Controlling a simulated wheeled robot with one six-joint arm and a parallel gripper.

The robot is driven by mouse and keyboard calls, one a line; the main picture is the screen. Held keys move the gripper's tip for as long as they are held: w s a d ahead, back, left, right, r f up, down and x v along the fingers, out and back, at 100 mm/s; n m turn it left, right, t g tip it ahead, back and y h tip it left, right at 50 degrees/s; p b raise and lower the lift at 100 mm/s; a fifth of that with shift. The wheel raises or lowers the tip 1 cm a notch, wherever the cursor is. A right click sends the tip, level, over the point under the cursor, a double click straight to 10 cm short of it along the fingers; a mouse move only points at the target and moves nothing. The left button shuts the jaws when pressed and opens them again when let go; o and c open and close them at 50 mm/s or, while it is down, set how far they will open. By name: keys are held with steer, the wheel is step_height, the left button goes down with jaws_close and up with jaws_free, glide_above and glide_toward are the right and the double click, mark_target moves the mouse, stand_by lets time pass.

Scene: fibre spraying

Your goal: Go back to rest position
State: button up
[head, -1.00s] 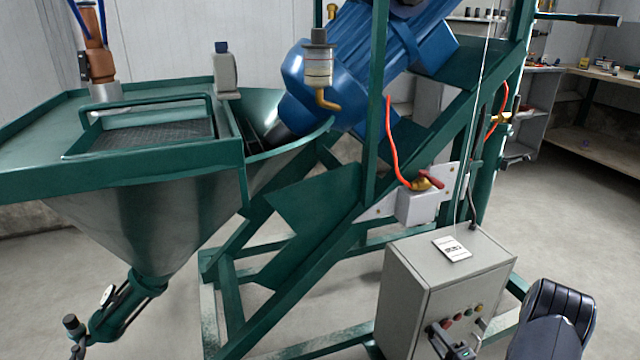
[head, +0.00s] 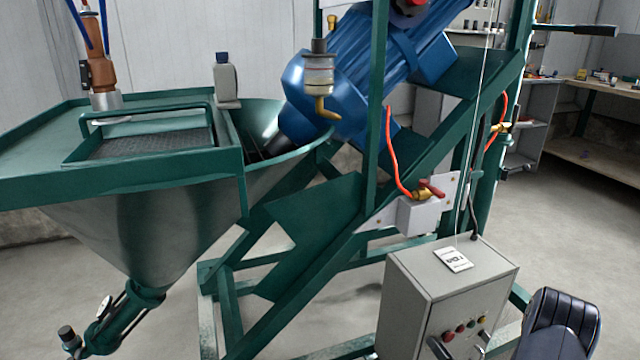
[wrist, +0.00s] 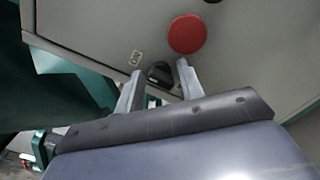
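My gripper (wrist: 159,70) is open in the wrist view, with its two pale fingers spread apart. A black knob (wrist: 160,74) on the grey control box (wrist: 95,28) shows between the fingertips. I cannot tell whether the fingers touch it. A large red button (wrist: 187,34) is just above the right finger. In the head view the control box (head: 405,310) stands at the bottom right, with small coloured buttons on its front. My dark arm link is at the lower right edge. The gripper is hard to make out there, near the bottom edge.
The green machine frame (head: 290,275) stands left of and behind the box. A hopper (head: 150,240) is at the left, and a blue motor (head: 345,75) is above. A white label card (head: 453,259) lies on the box. Open floor (head: 570,230) is at the right.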

steer(key=shift+s+d+n, duration=0.1)
steer(key=shift+s+n, duration=0.25)
steer(key=shift+n, duration=1.15)
steer(key=shift+s+d+n, duration=0.1)
steer(key=shift+s+n, duration=0.2)
steer(key=shift+n, duration=1.2)
steer(key=shift+s+n, duration=0.35)
steer(key=shift+n, duration=1.15)
steer(key=shift+a, duration=0.1)
